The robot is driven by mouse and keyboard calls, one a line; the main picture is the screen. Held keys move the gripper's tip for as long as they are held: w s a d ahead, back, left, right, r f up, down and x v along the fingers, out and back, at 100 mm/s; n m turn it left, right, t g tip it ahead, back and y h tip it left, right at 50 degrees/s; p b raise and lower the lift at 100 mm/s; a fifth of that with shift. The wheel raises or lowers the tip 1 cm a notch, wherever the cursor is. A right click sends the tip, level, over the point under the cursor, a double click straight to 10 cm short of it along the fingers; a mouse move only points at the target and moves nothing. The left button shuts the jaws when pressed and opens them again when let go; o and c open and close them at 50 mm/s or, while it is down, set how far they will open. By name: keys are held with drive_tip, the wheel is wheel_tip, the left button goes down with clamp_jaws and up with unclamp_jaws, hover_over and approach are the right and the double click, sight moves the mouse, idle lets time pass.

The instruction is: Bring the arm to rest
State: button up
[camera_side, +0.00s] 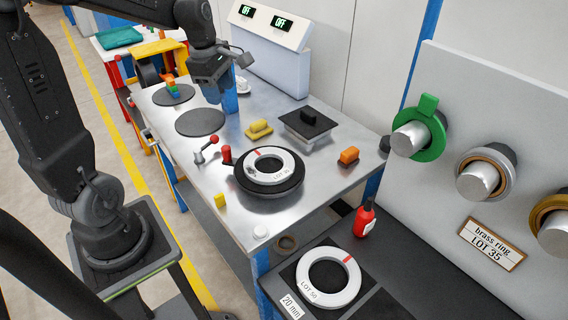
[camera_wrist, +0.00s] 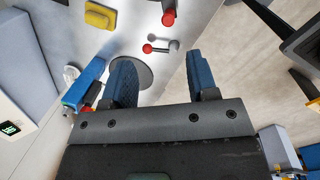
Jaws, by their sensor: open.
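My gripper (camera_side: 228,97) hangs over the far part of the metal table, its blue fingers pointing down. In the wrist view the two blue fingers (camera_wrist: 164,85) stand wide apart with nothing between them, so it is open and empty. In the side view it is above the table near the dark round pads (camera_side: 201,122), and I cannot tell the exact height. A white ring marked with a lot number (camera_side: 287,163) lies on a black round turntable (camera_side: 268,187) toward the front of the table.
A control box (camera_side: 272,45) is behind. Rings hang on pegs at right; another ring (camera_side: 328,279) lies on the dark bench.

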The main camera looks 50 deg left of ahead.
drive_tip(key=s+d+r+m+t, duration=0.2)
drive_tip(key=s+d+m, duration=0.4)
drive_tip(key=d+m, duration=0.3)
drive_tip(key=s+d+r+m+t, duration=0.1)
drive_tip(key=s+d+m, duration=0.5)
drive_tip(key=m, duration=0.9)
drive_tip(key=d+r, duration=0.1)
drive_tip(key=d, duration=0.1)
drive_tip(key=shift+d+t, duration=0.35)
drive_tip(key=shift+t, duration=0.05)
